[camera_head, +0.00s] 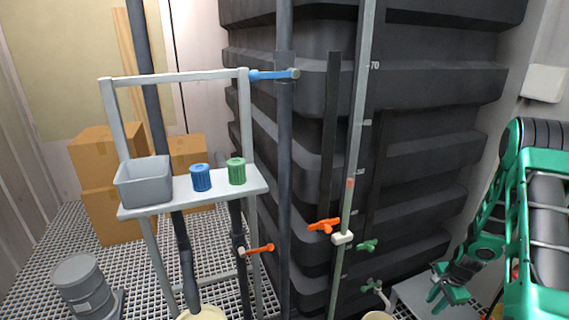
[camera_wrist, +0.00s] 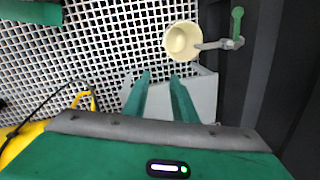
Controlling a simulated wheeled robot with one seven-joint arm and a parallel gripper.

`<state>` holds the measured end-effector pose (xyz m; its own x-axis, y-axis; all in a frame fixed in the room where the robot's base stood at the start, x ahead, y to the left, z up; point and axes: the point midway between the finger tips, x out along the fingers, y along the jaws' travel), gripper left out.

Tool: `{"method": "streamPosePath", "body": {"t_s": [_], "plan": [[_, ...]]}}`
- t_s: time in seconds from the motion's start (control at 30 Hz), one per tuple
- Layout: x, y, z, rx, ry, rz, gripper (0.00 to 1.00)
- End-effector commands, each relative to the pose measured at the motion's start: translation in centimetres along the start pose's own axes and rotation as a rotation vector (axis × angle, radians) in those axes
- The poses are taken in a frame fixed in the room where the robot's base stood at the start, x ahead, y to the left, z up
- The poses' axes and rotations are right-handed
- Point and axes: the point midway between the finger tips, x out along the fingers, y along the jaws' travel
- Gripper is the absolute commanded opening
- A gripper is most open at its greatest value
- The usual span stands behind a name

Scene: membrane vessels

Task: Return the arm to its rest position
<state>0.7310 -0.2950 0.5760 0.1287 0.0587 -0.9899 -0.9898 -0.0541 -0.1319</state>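My gripper (camera_head: 440,297) is at the lower right of the head view, at the end of my green and black arm, in front of the black ribbed tank. In the wrist view, my gripper (camera_wrist: 160,77) shows two green fingers apart with nothing between them. They point toward a light grey flat surface (camera_wrist: 203,95) and the white grating floor. My arm is bent, with its upper part at the right edge of the head view.
A black ribbed tank (camera_head: 430,100) fills the centre. A cream bowl (camera_wrist: 182,41) sits near a tap with a green handle (camera_wrist: 237,22). A grey stand (camera_head: 150,206) holds a grey bin (camera_head: 144,183), a blue cap (camera_head: 200,178) and a green cap (camera_head: 236,171). Cardboard boxes (camera_head: 105,160) stand at left.

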Motion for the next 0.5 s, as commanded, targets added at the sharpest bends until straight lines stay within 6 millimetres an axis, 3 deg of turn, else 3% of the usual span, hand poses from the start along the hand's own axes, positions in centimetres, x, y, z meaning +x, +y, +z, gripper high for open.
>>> {"method": "streamPosePath", "body": {"t_s": [0.03, 0.1, 0.5], "plan": [[-2.4, -0.3, 0.1, -0.039, 0.012, 0.003, 0.25], [-5.2, -0.2, 0.2, -0.091, 0.024, 0.017, 0.25], [-20.4, 2.6, 2.7, -0.363, 0.073, 0.090, 0.25]]}}
